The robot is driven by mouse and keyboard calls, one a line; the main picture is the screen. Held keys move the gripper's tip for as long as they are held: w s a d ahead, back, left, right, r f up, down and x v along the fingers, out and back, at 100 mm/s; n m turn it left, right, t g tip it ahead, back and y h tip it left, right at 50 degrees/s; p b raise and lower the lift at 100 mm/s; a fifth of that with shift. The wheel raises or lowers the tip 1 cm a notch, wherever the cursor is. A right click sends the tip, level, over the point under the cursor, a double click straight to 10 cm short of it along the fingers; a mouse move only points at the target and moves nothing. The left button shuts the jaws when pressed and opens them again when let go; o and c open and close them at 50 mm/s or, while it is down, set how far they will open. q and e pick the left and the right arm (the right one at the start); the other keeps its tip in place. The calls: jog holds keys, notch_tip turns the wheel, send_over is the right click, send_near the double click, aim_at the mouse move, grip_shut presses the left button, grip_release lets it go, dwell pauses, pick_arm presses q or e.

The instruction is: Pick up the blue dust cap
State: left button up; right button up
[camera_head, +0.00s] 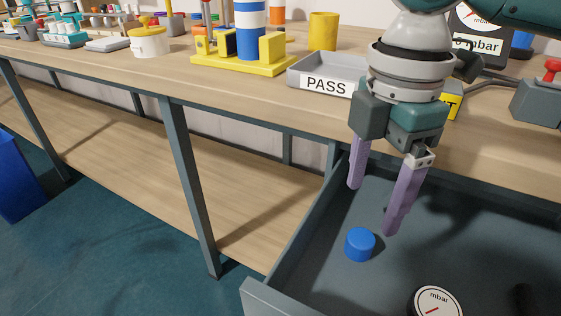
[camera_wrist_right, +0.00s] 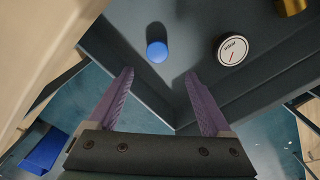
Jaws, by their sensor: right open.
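The blue dust cap (camera_head: 360,244) is a short blue cylinder standing on the floor of a dark grey open drawer (camera_head: 262,297), near its left wall. It also shows in the right wrist view (camera_wrist_right: 157,51), ahead of the fingers and between their lines. My right gripper (camera_head: 372,208) is open and empty, with two purple fingers pointing down over the drawer. In the head view its fingertips are above the cap, apart from it. The right gripper also shows in the wrist view (camera_wrist_right: 158,88). My left gripper is not in view.
A round mbar gauge (camera_head: 437,302) lies in the drawer to the right of the cap. A brass-coloured part (camera_wrist_right: 291,6) lies beyond it. The workbench (camera_head: 225,82) stands behind, with a grey PASS tray (camera_head: 318,66) and a yellow fixture (camera_head: 240,62) on top.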

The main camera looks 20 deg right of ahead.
aim_at(362, 237)
jog(key=f+b, duration=0.1)
jog(key=f, duration=0.1)
jog(key=f+b, duration=0.1)
jog(key=f, duration=0.2)
jog(key=d+f+b, duration=0.1)
jog(key=f, duration=0.1)
jog(key=shift+w+f, duration=0.2)
jog(key=shift+f, duration=0.2)
jog(key=shift+a+f+b, duration=0.1)
jog(key=shift+f+b, duration=0.2)
jog(key=shift+f, duration=0.25)
jog(key=shift+c, duration=0.3)
jog(key=c, duration=0.4)
grip_shut()
jog(key=shift+r, duration=0.15)
